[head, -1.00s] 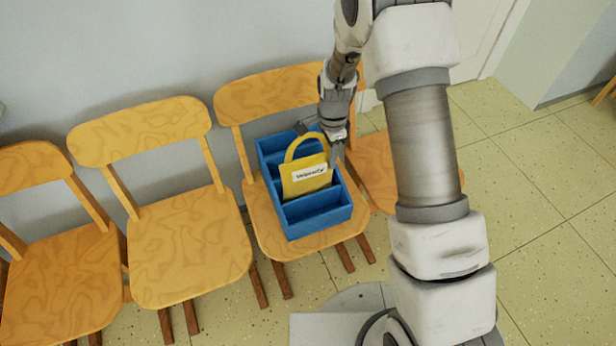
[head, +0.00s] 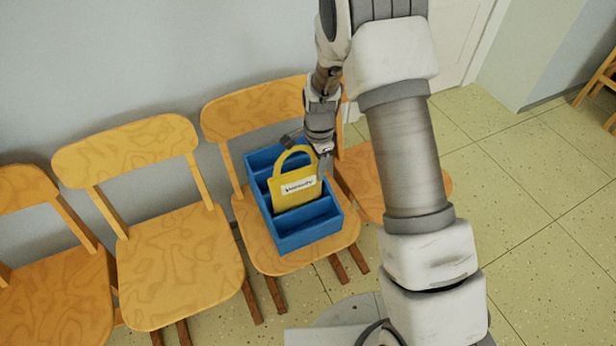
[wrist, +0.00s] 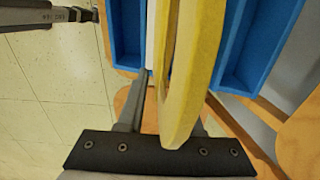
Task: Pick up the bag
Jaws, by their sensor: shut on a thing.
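The yellow bag (head: 290,198) has a looped handle and a white label with dark writing. In the head view it stands upright in a blue divided box (head: 312,236) on a wooden chair. My gripper (head: 323,168) is at the right side of the bag, beside its handle, and is shut on the bag. In the wrist view, the yellow bag (wrist: 200,50) runs down the middle between my fingers and hides part of one. Blue compartments (wrist: 262,40) of the box show on both sides. The exact contact points are hidden.
The box fills much of the chair seat (head: 285,262). Two more wooden chairs (head: 180,260) stand in a row to the left, and another is partly hidden behind my arm. A wall (head: 100,70) is close behind the chairs. Tiled floor (head: 520,200) is open at right.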

